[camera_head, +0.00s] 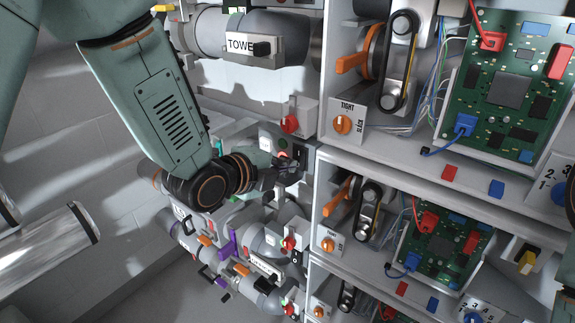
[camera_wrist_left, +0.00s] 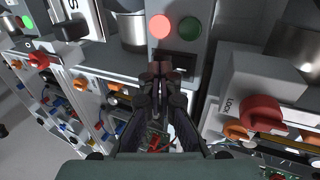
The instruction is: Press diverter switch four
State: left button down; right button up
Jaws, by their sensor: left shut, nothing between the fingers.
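My left gripper (camera_head: 290,176) is shut and empty, its fingertips at a small grey panel on the middle level. In the left wrist view the closed fingertips (camera_wrist_left: 163,70) are in front of a dark switch (camera_wrist_left: 187,62), overlapping its left part. I cannot tell whether they touch it. Above the switch are a bright red light (camera_wrist_left: 160,27) and a darker green light (camera_wrist_left: 190,29). In the head view the dark switch (camera_head: 300,154) shows just above the gripper. No number four is readable on it. My right gripper is not in view.
A red knob (camera_wrist_left: 262,113) on a box marked LOCK stands right of the fingers in the wrist view. Shelves with green circuit boards (camera_head: 508,88), orange knobs (camera_head: 342,124) and belts fill the right. Pipes with purple clamps (camera_head: 229,244) lie below the gripper.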

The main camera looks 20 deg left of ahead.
pick_arm(q)
jog(key=shift+w+d+f, duration=0.1)
jog(key=shift+w+d, duration=0.1)
jog(key=shift+w, duration=0.15)
jog(key=shift+f, duration=0.1)
